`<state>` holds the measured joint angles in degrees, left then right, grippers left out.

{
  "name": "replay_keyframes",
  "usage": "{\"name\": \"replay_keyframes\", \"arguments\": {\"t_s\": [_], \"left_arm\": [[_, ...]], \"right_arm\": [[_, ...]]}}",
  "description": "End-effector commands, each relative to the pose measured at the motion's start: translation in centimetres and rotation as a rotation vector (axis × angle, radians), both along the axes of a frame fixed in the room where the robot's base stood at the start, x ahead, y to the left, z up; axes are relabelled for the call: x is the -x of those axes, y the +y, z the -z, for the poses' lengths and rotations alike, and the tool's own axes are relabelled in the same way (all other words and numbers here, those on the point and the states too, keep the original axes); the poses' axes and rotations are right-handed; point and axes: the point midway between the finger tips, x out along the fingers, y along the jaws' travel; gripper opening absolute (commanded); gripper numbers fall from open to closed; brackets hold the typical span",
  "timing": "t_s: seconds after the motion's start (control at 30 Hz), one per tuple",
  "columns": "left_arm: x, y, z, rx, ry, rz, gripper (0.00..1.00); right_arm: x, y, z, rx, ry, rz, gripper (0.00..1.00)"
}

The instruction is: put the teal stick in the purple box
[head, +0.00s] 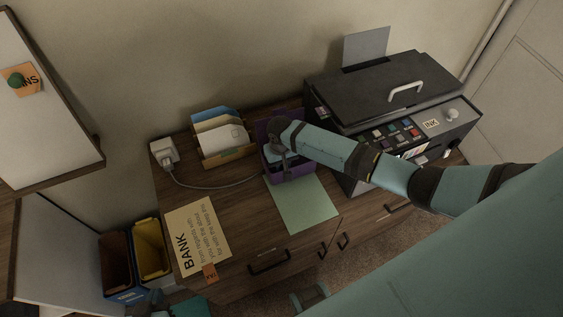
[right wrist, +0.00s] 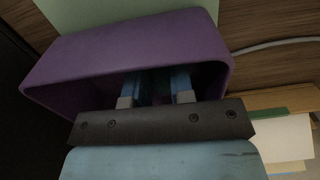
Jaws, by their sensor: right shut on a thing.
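The purple box (head: 292,174) stands on the wooden desk between the letter holder and the printer. In the right wrist view the purple box (right wrist: 120,50) fills the upper left, its opening facing my gripper. My right gripper (head: 283,150) reaches into the box's opening. The right wrist view shows its two fingers (right wrist: 155,88) inside, shut on a dark teal thing (right wrist: 154,87), which looks like the teal stick. Most of the stick is hidden in shadow and by the gripper. My left gripper (head: 152,303) is partly visible at the bottom left edge; its jaws are unclear.
A black printer (head: 385,85) stands close at the right. A letter holder (head: 222,140) and a white charger with a cable (head: 164,153) are at the left. A green sheet (head: 305,205) and a BANK paper (head: 198,240) lie in front. Blue and yellow bins (head: 152,250) stand lower left.

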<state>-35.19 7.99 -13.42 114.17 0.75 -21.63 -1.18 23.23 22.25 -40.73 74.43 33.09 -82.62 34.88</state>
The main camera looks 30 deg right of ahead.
Motion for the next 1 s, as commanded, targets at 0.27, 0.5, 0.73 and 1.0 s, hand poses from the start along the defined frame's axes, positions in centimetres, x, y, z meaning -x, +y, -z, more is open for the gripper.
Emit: {"name": "replay_keyframes", "arguments": {"t_s": [0.27, 0.5, 0.73, 1.0], "left_arm": [[0.0, 0.0, 0.0, 0.000, 0.000, 0.000, 0.00], [0.0, 0.0, 0.0, 0.001, 0.000, 0.001, 0.00], [0.0, 0.0, -0.2, 0.001, -0.001, 0.001, 0.00], [0.0, -0.1, -0.6, 0.001, -0.002, 0.001, 0.00]], "right_arm": [[0.0, 0.0, 0.0, 0.000, -0.001, 0.000, 0.47], [0.0, 0.0, -0.3, 0.000, -0.001, -0.001, 0.47], [-0.2, 0.0, -3.7, 0.000, -0.005, 0.000, 0.47], [-0.4, 0.0, -9.6, -0.002, -0.003, -0.001, 0.47]]}}
